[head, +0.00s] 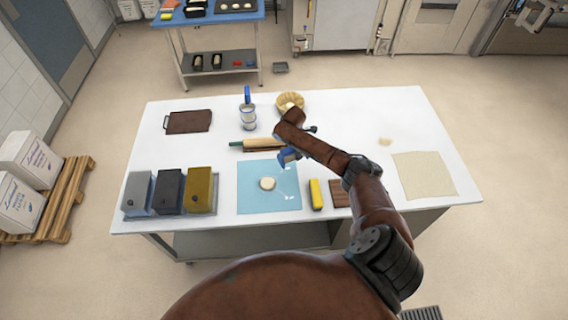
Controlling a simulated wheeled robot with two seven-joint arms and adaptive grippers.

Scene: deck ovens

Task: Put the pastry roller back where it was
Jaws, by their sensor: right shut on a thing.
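The pastry roller (262,145) has a pale wooden barrel and a green handle at its left end. It lies crosswise on or just above the white table (350,115), behind the blue mat; I cannot tell whether it touches the surface. My right arm reaches in from the lower right. My right gripper (288,156) is at the roller's right end and is shut on it. The wrist hides that end and most of the fingers. My left gripper is not in view.
A light blue mat (255,200) with a round dough piece (267,183) lies in front. Grey, black and yellow bins (200,185) stand left. A blue-handled canister (248,117) and a basket (291,98) stand behind. A yellow item (316,194) and a dough sheet (425,175) lie right.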

